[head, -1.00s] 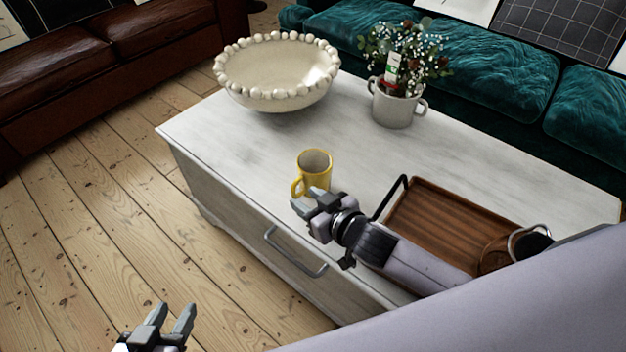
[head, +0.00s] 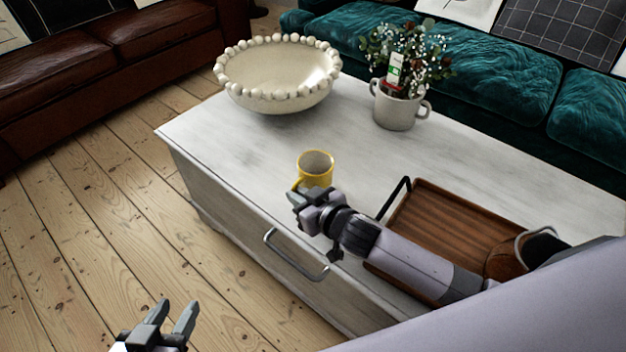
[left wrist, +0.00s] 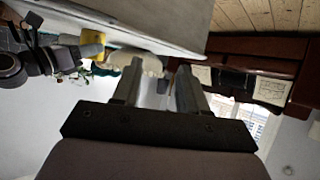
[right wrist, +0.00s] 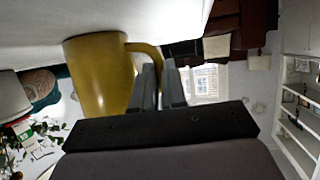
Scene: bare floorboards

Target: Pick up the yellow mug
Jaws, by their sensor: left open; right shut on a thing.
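The yellow mug (head: 316,167) stands upright on the white coffee table near its front edge. My right gripper (head: 296,199) is at the mug's near side, by its handle. In the right wrist view the mug (right wrist: 100,72) is large, and its handle (right wrist: 147,50) reaches to the fingers of my right gripper (right wrist: 160,86), which are shut on it. The exact grip is partly hidden by the fingers. My left gripper (head: 172,312) is open and empty over the floor, left of the table. The mug also shows in the left wrist view (left wrist: 92,44).
On the white table (head: 215,135) stand a beaded bowl (head: 275,85), a plant pot (head: 396,110) and a wooden tray (head: 450,225) with a handle, right of the mug. A brown sofa (head: 100,70) and a teal sofa (head: 490,75) flank it. Floorboards at left are clear.

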